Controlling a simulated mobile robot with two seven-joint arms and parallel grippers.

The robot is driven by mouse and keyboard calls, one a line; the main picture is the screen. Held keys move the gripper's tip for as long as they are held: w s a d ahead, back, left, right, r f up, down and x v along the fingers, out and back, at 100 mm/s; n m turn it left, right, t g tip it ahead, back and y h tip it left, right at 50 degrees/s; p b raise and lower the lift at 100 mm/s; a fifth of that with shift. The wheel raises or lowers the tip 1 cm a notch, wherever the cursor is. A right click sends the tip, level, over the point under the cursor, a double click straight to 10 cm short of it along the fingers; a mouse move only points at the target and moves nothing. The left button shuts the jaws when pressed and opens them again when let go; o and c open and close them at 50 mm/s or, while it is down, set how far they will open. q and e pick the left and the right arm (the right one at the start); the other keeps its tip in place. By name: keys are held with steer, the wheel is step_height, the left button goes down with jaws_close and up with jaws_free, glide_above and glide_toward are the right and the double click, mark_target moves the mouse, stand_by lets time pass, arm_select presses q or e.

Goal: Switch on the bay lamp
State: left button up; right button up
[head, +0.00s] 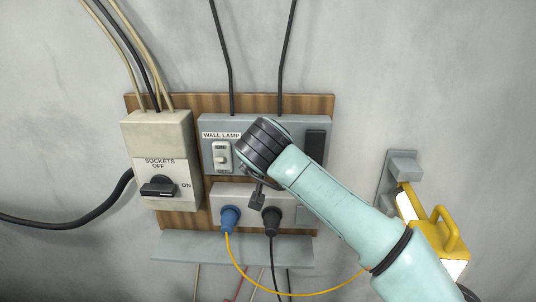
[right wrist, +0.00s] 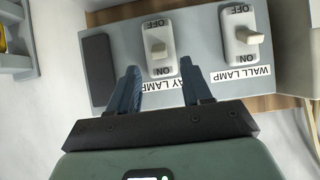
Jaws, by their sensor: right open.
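The bay lamp switch (right wrist: 159,48) is a white rocker plate with a cream lever, on the grey switch box (right wrist: 205,30). The right wrist view shows it upside down, OFF at the top and ON at the bottom. Its label (right wrist: 160,92) is partly covered by my fingers. I cannot tell for sure which way the lever is set. My right gripper (right wrist: 157,70) is open and empty, its two fingers on either side of the switch's lower end in that view. In the head view my right wrist hides this switch. My left gripper is not in view.
The wall lamp switch (head: 221,157) sits beside it, also in the right wrist view (right wrist: 243,36). A sockets isolator (head: 160,160) is at left. Below are a blue plug (head: 230,218) and a black plug (head: 271,219) with hanging cables. A yellow lamp (head: 447,238) is at right.

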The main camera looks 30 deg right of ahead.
steer(key=v, duration=0.9)
steer(key=shift+s, duration=0.15)
steer(key=shift+r, duration=0.1)
